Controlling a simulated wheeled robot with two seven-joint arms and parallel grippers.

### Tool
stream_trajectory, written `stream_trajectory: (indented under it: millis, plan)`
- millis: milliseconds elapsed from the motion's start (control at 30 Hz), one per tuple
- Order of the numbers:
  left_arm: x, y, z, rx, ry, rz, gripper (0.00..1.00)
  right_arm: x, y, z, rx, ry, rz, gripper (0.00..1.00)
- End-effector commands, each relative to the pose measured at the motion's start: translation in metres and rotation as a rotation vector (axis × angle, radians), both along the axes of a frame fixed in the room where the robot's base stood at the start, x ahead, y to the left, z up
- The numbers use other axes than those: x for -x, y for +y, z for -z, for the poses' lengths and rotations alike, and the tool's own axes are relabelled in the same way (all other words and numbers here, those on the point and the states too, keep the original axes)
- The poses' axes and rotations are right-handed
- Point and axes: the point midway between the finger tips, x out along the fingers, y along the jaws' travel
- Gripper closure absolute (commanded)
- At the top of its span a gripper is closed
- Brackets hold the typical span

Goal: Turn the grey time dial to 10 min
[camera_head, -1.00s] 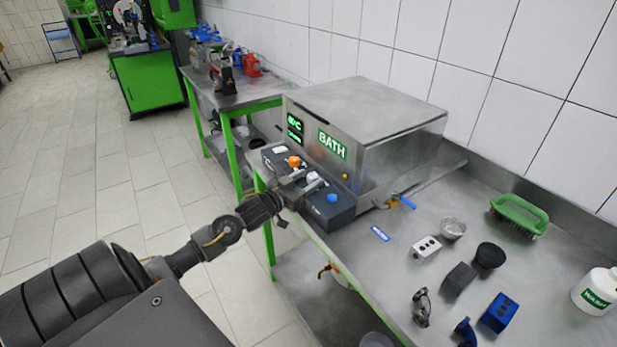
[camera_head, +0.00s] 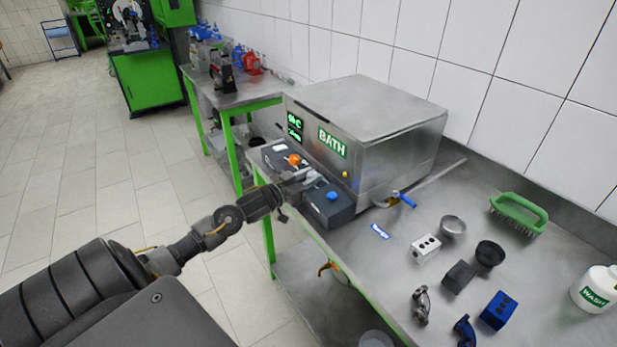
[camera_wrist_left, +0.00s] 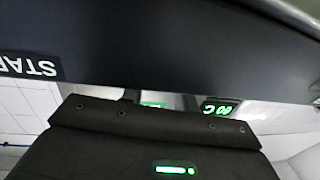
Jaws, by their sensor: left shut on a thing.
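The bath's dark control box (camera_head: 337,213) has an orange knob (camera_head: 294,159) at its far end and a blue knob (camera_head: 332,196) at its near end. My left gripper (camera_head: 309,178) reaches in from the left between these knobs and is shut on the grey time dial, mostly hidden by the fingers. In the left wrist view, the gripper's dark body fills the bottom, and the dial cannot be made out. The bath's green display (camera_head: 295,122) is lit above the box; its lower line is too small to read surely. My right gripper is out of view.
The steel bath (camera_head: 370,140) stands behind the box. Floor at left is clear.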

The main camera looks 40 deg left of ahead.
Motion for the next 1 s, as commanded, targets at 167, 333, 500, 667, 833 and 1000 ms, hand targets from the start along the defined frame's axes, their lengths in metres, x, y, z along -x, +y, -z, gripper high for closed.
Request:
stream_trajectory:
  millis: [167, 333, 500, 667, 833, 1000]
  plan:
    - [-0.002, 0.005, 0.001, -0.006, -0.001, 0.18, 0.93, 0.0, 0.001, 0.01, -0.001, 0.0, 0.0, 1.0]
    - [-0.002, 0.005, 0.001, -0.002, -0.001, 0.302, 0.93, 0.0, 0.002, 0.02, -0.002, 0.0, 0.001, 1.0]
    - [-0.001, 0.005, -0.001, 0.001, 0.001, 0.331, 0.93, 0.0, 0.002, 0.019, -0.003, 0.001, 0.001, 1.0]
    - [-0.001, 0.005, -0.001, 0.001, 0.001, 0.33, 0.93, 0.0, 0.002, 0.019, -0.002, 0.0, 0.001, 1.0]
    - [-0.001, 0.005, -0.001, 0.001, 0.001, 0.329, 0.54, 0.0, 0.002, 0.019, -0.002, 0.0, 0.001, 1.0]
    - [-0.001, 0.005, -0.001, 0.001, 0.001, 0.329, 0.48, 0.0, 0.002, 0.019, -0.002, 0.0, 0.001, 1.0]
